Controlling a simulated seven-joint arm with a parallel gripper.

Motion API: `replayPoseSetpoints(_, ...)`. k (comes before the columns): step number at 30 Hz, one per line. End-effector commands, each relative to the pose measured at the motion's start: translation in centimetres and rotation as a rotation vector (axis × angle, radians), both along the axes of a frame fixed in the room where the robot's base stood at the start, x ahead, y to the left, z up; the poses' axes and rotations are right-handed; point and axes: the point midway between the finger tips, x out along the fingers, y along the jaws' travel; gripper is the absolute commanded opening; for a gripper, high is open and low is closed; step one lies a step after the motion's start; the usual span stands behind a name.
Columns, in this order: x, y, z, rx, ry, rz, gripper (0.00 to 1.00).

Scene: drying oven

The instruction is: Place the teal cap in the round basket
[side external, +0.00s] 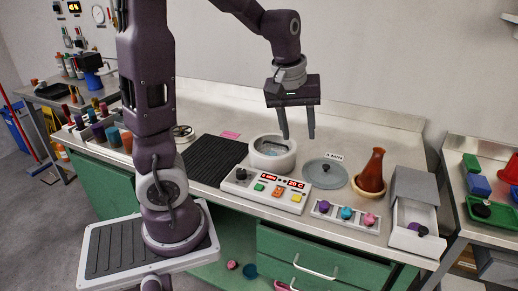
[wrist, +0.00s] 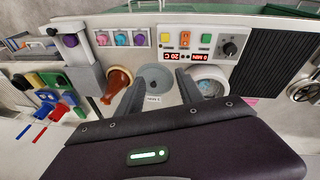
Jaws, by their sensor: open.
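The teal cap (side external: 346,213) sits in the middle of a small white rack at the bench's front, between a purple cap (side external: 324,208) and a pink cap (side external: 369,219). The rack's middle slot also shows in the wrist view (wrist: 121,39). A round white pot (side external: 272,160) stands open behind the control panel; its round, pale interior (wrist: 208,82) shows in the wrist view, but I cannot tell clearly whether this is the round basket. My gripper (side external: 298,136) is open and empty, pointing down above the bench just right of the pot and behind the rack.
A grey lid (side external: 323,174) with a dark knob lies right of the pot. A brown flask (side external: 371,172) and an open grey-white box (side external: 412,215) stand further right. The control panel (side external: 265,190) is in front of the pot, a black ribbed mat (side external: 212,158) to its left.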

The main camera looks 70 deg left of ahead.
Motion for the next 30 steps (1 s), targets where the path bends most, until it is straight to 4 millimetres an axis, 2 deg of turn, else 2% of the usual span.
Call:
replayPoseSetpoints(1,-2.0,-3.3,2.4,-0.005,-0.051,-0.158,0.44)
replayPoseSetpoints(3,-5.8,-7.5,4.5,0.028,-0.104,-0.403,0.44)
replayPoseSetpoints(4,-7.4,-8.9,5.1,0.055,-0.122,-0.500,0.44)
replayPoseSetpoints(6,-11.0,-11.2,5.7,0.131,-0.155,-0.690,0.44)
replayPoseSetpoints(10,-15.0,-13.0,5.4,0.253,-0.175,-0.900,0.44)
replayPoseSetpoints(14,-16.1,-13.4,5.1,0.294,-0.175,-0.958,0.44)
replayPoseSetpoints(30,-16.0,-13.4,5.2,0.292,-0.178,-0.953,0.44)
